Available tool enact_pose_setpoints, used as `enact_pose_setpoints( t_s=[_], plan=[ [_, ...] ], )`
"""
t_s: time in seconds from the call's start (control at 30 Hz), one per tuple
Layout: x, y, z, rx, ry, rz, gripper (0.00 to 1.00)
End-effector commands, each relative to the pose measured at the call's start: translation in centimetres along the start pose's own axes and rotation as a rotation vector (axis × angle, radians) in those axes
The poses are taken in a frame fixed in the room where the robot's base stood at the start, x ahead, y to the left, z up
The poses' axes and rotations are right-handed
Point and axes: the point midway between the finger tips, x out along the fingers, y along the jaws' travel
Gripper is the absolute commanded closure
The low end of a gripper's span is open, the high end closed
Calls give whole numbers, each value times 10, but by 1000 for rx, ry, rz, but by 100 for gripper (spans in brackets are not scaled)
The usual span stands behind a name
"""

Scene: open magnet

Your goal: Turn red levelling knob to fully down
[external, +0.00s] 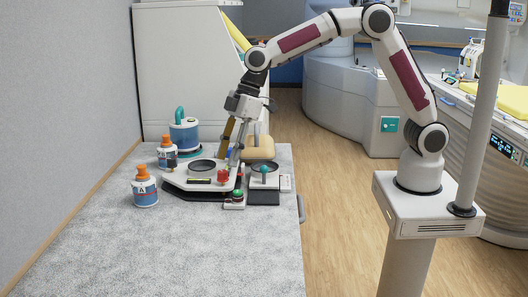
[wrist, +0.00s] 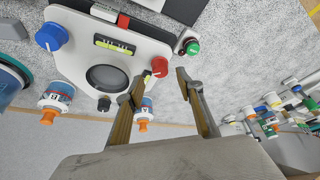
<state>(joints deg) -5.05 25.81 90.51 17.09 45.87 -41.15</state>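The red levelling knob (wrist: 160,66) sits at a corner of the white levelling plate (wrist: 75,30), next to the round dark dish (wrist: 106,78). In the external view the red knob (external: 223,175) is at the plate's front right. My gripper (external: 228,160) points down over the plate, close to the red knob. In the wrist view my gripper (wrist: 161,84) is open, and the red knob appears between and just beyond its fingertips. I see no contact with the knob. A green bubble level (wrist: 114,45) is set in the plate. The knob's turn position is not clear.
A blue knob (wrist: 51,36) and a black knob (wrist: 104,103) are on the plate's other corners. A green button (wrist: 192,47) is beside the red knob. Orange-capped bottles (external: 145,187) (external: 167,152) stand left of the plate. The grey tabletop in front (external: 150,250) is clear.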

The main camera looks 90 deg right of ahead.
Motion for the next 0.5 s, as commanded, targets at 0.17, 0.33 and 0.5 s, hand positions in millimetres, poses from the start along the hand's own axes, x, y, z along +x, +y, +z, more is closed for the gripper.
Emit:
enact_pose_setpoints(
  t_s=[0.17, 0.33, 0.5],
  plan=[
    [22, -1, 1, -1, -3, -1, 63],
    [38, 0, 0, -2, -2, 0, 63],
    [44, 0, 0, -1, 0, 1, 63]
  ],
)
